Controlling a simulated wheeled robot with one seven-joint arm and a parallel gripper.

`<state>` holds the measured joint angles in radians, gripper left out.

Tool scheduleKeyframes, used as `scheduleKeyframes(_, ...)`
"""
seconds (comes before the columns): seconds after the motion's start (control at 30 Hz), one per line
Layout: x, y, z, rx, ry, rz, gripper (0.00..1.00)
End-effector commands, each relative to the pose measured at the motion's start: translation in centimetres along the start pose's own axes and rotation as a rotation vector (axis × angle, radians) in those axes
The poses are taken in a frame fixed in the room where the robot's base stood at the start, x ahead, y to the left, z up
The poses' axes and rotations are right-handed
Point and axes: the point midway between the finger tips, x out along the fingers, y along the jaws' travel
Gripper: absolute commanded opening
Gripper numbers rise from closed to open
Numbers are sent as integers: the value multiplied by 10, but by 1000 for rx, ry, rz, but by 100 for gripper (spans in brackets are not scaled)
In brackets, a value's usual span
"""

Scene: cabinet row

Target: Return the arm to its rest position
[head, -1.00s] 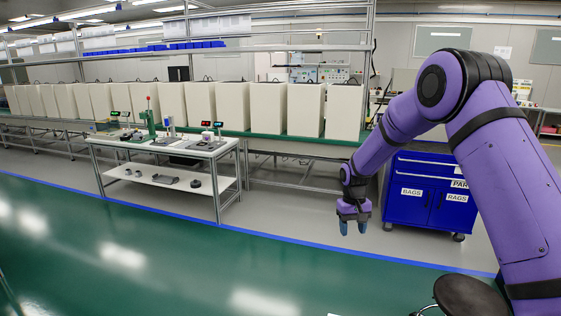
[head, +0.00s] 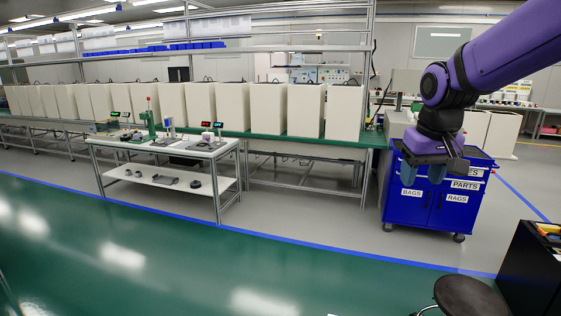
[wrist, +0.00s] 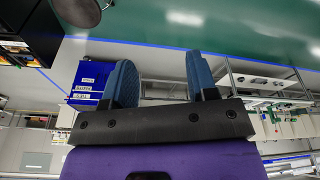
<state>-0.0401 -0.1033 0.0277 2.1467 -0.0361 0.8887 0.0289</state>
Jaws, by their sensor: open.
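My gripper (head: 424,173) hangs at the end of my purple arm at the right of the head view, fingers pointing down. It appears in front of the top of the blue cabinet. In the wrist view, my gripper (wrist: 163,82) shows two blue fingers spread apart with nothing between them. The gripper is open and empty.
A blue cabinet (head: 428,212) labelled BAGS, RAGS and PARTS stands at the right. A black stool (head: 470,297) and a dark cabinet (head: 530,275) are at the lower right. A metal worktable (head: 160,182) stands left of centre. The green floor (head: 200,265) is clear.

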Motion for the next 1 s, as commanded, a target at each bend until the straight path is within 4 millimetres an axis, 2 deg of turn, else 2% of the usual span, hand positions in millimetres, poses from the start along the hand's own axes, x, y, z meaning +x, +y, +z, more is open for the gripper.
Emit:
scheduleKeyframes(0.1, -24, 4, 33, 11, 43, 0, 53)
scheduleKeyframes(0.3, -51, 8, 86, 29, 108, -3, 53)
scheduleKeyframes(0.6, -68, 11, 166, 53, 201, -7, 53)
scheduleKeyframes(0.8, -68, 11, 200, 62, 240, -10, 53)
scheduleKeyframes(1.0, -67, 11, 209, 65, 251, -11, 53)
